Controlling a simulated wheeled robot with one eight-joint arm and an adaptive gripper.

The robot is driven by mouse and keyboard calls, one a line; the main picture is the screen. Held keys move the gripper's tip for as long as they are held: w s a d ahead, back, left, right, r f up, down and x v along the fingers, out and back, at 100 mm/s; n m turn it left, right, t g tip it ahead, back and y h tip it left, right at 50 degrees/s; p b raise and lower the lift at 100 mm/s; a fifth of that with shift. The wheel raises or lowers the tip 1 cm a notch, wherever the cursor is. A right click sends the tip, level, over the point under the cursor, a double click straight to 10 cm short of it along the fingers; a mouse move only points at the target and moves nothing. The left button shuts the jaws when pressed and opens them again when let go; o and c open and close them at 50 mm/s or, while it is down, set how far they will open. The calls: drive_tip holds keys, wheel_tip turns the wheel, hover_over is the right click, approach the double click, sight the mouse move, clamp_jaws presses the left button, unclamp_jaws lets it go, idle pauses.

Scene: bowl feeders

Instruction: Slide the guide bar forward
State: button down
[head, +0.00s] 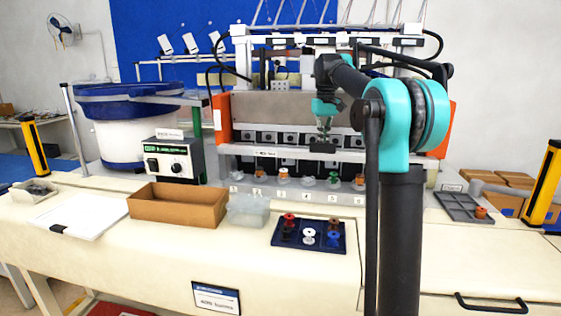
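The machine (270,106) with orange end plates stands at the back of the bench. A long pale bar (250,151) runs across its front, above a row of numbered spool positions; it looks like the guide bar. My gripper (323,140) points down in front of the machine, at about the bar's height. A small dark block (322,147) shows right at the fingertips. The fingers are too small to tell whether they are open, shut or touching it. My arm hides the bar's right part.
Several small spools (334,180) stand below the bar. A blue tray (290,244) with spools, a clear bin (247,211) and a brown box (178,206) are on the bench in front. A control box (174,160) and a bowl feeder (122,140) stand left.

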drive_tip(key=shift+s, duration=0.1)
idle(0.3)
drive_tip(key=shift+s+a, duration=0.1)
drive_tip(key=shift+s, duration=0.25)
drive_tip(key=shift+f, duration=0.1)
drive_tip(key=shift+w, duration=0.15)
wheel_tip(320, 180, up, 9)
drive_tip(key=shift+w, duration=0.3)
idle(0.6)
